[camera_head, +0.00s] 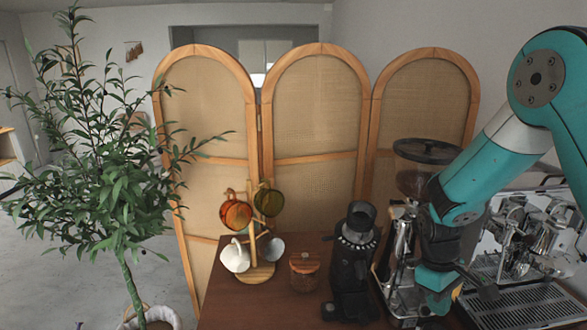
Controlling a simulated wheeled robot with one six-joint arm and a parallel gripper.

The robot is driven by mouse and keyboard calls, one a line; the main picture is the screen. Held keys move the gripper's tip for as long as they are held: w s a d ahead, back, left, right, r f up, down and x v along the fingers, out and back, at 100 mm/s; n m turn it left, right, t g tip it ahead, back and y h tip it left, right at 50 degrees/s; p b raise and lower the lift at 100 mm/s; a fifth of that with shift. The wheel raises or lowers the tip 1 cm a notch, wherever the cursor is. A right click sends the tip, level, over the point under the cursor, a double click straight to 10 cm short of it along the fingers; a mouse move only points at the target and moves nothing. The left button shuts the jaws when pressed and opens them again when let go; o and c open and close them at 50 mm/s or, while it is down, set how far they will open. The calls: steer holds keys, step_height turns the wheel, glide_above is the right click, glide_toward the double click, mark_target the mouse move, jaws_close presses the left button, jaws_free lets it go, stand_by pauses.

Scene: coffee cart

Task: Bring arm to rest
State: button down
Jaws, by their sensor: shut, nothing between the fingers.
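My teal and grey arm comes in from the upper right and bends down in front of the coffee machines. My gripper (437,299) is at its lower end, low in the picture beside the espresso machine (525,292). It is shut and empty. Its fingertips are hard to make out against the dark and metal parts around them.
A folding screen (318,140) stands behind. A potted plant (110,190) is at left.

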steer(key=s+a+r+t+y+b, duration=0.1)
steer(key=s+a+r+b, duration=0.3)
steer(key=s+a, duration=0.4)
steer(key=s+a+r+n+t+y+b, duration=0.1)
steer(key=s+a+r+y+b, duration=0.3)
steer(key=s+a, duration=0.5)
steer(key=s+b, duration=0.2)
steer(key=s, duration=0.1)
steer(key=shift+s+r, duration=0.2)
steer(key=shift+s, duration=0.05)
steer(key=shift+d, duration=0.15)
